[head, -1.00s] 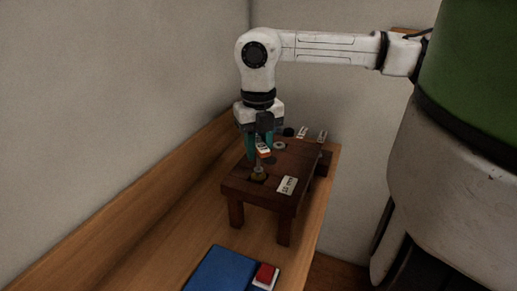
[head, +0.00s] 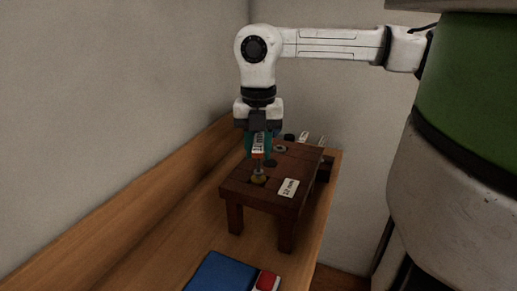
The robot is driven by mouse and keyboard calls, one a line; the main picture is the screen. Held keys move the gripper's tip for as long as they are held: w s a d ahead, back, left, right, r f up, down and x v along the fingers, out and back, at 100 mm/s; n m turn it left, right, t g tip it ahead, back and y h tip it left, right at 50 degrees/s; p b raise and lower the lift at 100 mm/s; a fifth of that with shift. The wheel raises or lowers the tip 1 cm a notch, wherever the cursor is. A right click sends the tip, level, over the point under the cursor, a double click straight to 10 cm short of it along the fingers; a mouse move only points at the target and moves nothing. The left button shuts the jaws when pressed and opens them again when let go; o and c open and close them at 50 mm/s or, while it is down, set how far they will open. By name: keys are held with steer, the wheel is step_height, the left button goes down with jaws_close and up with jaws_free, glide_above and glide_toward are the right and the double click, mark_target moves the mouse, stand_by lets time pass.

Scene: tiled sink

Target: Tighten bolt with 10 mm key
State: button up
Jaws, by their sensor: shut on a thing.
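I cannot tell whether the key is fully seated. A white card (head: 289,187) with a size in mm lies to the right of the bolt; its number is unclear.
The stand is on a wooden bench (head: 190,222) along the wall. A round washer-like piece (head: 280,149) and other labelled items (head: 304,138) are behind my gripper. A blue pad (head: 220,273) and a red-topped button (head: 267,281) lie in front.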

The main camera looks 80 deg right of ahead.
steer(key=shift+m+b, duration=1.3)
steer(key=shift+m, duration=0.3)
steer(key=shift+m+b, duration=0.9)
steer(key=shift+m, duration=0.3)
steer(key=shift+r+m, duration=0.1)
steer(key=shift+m, duration=0.3)
steer(key=o, duration=1)
steer(key=shift+c, duration=0.2)
